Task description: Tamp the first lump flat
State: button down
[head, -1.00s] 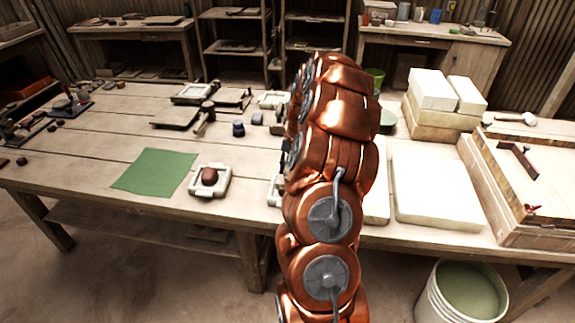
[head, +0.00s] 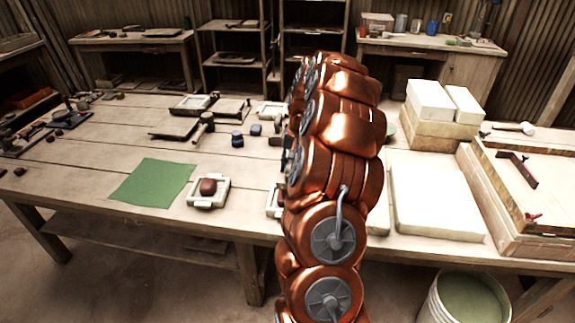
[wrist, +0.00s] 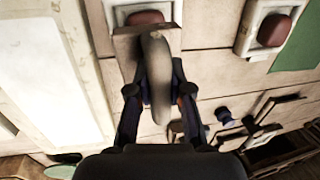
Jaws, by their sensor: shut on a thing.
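In the wrist view my gripper (wrist: 159,98) is shut on a tamper (wrist: 156,60) with a pale rounded handle and a flat brown block. The block overlaps the near edge of a white mould (wrist: 111,12). A reddish-brown lump (wrist: 146,17) shows in that mould, partly covered by the block. I cannot tell whether the tamper touches it. A second mould (wrist: 247,28) with a domed lump (wrist: 274,30) lies to the right. In the head view this second mould (head: 221,199) and lump (head: 208,187) are clear. The first mould (head: 271,204) is mostly behind my arm, which hides my gripper.
A green cloth (head: 152,184) lies left of the moulds. White slabs (head: 435,205), stacked blocks (head: 430,100) and a wooden press frame (head: 500,200) stand right. A bucket (head: 440,305) is below the table's front edge.

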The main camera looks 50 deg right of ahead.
notch_tip(320, 180, down, 5)
jog(key=shift+f+b, duration=0.15)
jog(key=shift+b, duration=0.9)
notch_tip(320, 180, up, 6)
jog(key=shift+f+p, duration=0.2)
jog(key=shift+p, duration=0.15)
jog(key=shift+w+a+f, duration=0.2)
jog(key=shift+w+a, duration=0.35)
jog(key=shift+w, duration=0.2)
